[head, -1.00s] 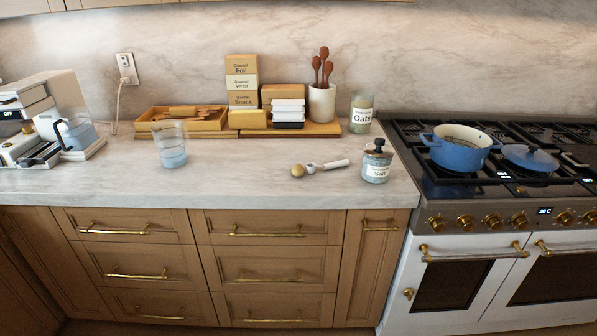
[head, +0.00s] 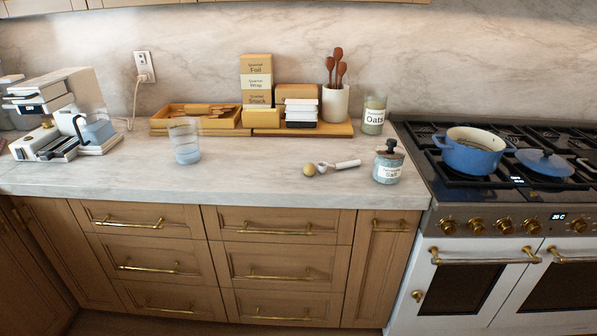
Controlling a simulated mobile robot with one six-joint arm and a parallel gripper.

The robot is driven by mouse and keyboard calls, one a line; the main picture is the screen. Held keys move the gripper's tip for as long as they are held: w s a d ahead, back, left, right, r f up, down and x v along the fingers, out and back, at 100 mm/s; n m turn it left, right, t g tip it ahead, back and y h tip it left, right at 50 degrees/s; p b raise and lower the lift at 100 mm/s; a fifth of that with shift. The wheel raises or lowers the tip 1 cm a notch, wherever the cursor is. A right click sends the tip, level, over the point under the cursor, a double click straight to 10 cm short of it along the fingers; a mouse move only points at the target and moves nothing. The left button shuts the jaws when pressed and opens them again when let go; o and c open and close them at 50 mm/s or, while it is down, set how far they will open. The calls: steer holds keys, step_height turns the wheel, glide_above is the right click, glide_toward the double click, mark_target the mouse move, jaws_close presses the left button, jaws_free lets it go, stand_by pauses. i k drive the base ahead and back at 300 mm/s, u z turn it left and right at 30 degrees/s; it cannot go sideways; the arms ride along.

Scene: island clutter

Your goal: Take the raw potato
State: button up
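The raw potato (head: 308,170) is a small, round, tan thing on the marble counter (head: 250,187), near the front edge. An ice-cream-scoop-like tool (head: 340,165) with a pale handle lies just to its right, its metal end close to the potato. I cannot tell whether they touch. My gripper is not in view.
A salt jar (head: 388,165) stands right of the scoop, and a glass cup (head: 184,142) stands to the left. Behind are an oats jar (head: 374,116) and a wooden tray (head: 200,131). A blue pot (head: 470,152) sits on the stove. Counter left of the potato is clear.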

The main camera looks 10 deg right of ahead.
mark_target(308, 169)
steer(key=z, duration=1.35)
steer(key=k, duration=0.1)
steer(key=u, duration=2.95)
steer(key=i, duration=0.6)
steer(key=z, duration=3.85)
steer(key=i, duration=0.15)
steer(key=u, duration=1.8)
